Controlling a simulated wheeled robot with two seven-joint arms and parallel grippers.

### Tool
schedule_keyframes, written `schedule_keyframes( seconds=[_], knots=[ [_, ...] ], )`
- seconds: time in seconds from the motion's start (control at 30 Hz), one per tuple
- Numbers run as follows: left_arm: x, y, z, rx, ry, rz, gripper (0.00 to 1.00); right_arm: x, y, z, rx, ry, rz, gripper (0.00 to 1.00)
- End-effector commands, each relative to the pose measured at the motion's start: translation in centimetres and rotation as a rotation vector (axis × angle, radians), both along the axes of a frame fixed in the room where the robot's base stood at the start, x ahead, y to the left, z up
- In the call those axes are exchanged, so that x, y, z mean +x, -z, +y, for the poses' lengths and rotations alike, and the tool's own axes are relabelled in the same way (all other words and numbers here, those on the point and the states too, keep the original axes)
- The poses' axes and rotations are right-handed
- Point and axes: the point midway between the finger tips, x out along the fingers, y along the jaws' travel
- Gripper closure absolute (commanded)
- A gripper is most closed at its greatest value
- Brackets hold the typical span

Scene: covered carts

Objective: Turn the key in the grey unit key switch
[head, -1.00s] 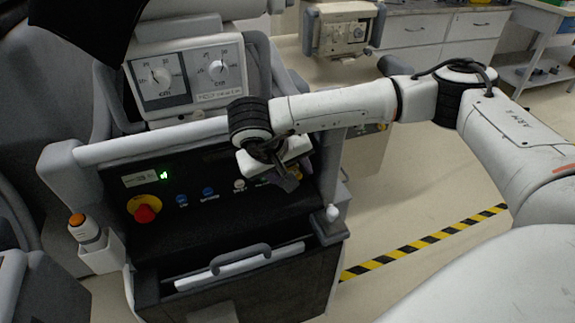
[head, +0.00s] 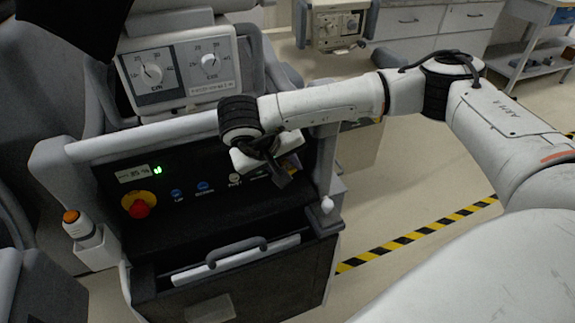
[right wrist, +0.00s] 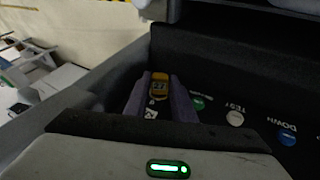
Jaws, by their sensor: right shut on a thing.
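The grey unit (head: 150,240) is a cart with a black sloped control panel. My right gripper (head: 281,176) is at the right end of that panel, in front of the key switch, and hides most of it in the head view. In the right wrist view my right gripper (right wrist: 158,100) has its two fingers closed around a small yellow and dark piece (right wrist: 158,84), which seems to be the key at its switch. How far the key is turned cannot be made out. My left gripper is not in view.
The panel carries a red knob on a yellow disc (head: 139,206), blue buttons (head: 202,187), a white button (head: 236,178) and a green-lit display (head: 157,170). A dial box (head: 180,70) stands above, behind a white rail. A drawer handle (head: 237,248) is below. Open floor lies right.

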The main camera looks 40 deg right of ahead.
Motion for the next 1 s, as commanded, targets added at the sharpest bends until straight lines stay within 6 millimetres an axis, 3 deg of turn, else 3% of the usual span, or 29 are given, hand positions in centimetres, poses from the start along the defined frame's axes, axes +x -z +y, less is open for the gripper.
schedule_keyframes(
  seconds=[0.2,0.5,0.63,0.77,1.0],
  knots=[
    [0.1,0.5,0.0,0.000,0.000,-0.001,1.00,0.1,0.3,0.4,-0.172,-0.001,0.041,1.00],
    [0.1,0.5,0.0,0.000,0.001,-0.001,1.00,0.1,0.3,0.4,-0.196,0.001,0.045,1.00],
    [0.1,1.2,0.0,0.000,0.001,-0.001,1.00,0.3,0.7,0.7,-0.303,-0.001,0.068,1.00],
    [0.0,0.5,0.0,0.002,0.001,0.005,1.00,0.3,0.4,0.7,-0.391,0.001,0.091,1.00],
    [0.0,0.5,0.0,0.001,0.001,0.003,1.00,0.3,0.6,0.6,-0.408,0.004,0.093,1.00]
  ],
)
